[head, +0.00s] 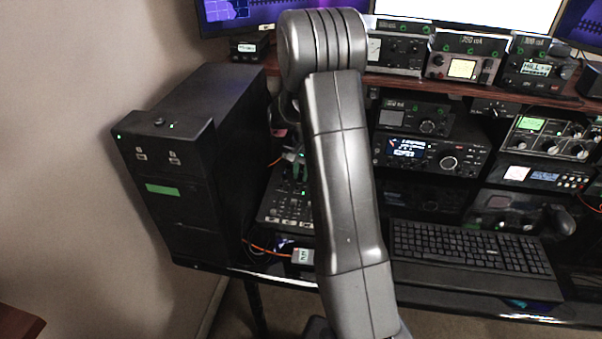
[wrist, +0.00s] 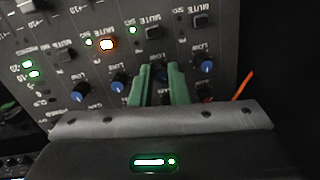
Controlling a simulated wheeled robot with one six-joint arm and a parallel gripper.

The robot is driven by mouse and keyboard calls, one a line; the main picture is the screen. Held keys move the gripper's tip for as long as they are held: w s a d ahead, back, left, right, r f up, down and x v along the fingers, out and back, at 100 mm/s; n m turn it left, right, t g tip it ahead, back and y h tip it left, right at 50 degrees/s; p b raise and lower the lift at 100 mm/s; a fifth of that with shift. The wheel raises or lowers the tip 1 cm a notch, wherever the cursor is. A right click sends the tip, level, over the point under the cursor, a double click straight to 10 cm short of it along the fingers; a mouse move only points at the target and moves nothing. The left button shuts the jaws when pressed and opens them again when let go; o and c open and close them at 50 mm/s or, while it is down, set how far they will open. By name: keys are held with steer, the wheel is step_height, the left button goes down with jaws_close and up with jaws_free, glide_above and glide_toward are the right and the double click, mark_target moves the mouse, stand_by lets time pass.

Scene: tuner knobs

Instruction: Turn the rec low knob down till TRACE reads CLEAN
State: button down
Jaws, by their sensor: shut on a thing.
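My gripper (wrist: 159,74) has two green fingers. In the wrist view they are shut around a small knob on the grey mixer panel (wrist: 105,20), below a label that seems to read LOW. The fingers hide most of that knob, so its pointer cannot be read. In the head view the green fingers (head: 298,166) reach down onto the dark mixer (head: 290,207) on the desk, partly behind my arm. I cannot make out a TRACE readout or the word CLEAN in either view.
Blue-capped knobs stand on both sides: one at left (wrist: 118,86), another further left (wrist: 80,92), and one at right (wrist: 206,66). A black computer tower (head: 190,170) stands left of the mixer. Radios (head: 430,155) and a keyboard (head: 470,255) are to the right.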

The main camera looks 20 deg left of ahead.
steer(key=shift+n, duration=0.5)
steer(key=shift+w+r, duration=0.1)
steer(key=c, duration=1.7)
jaws_free()
steer(key=r, duration=0.9)
steer(key=d+r, duration=0.1)
steer(key=r, duration=0.3)
steer(key=shift+r, duration=0.35)
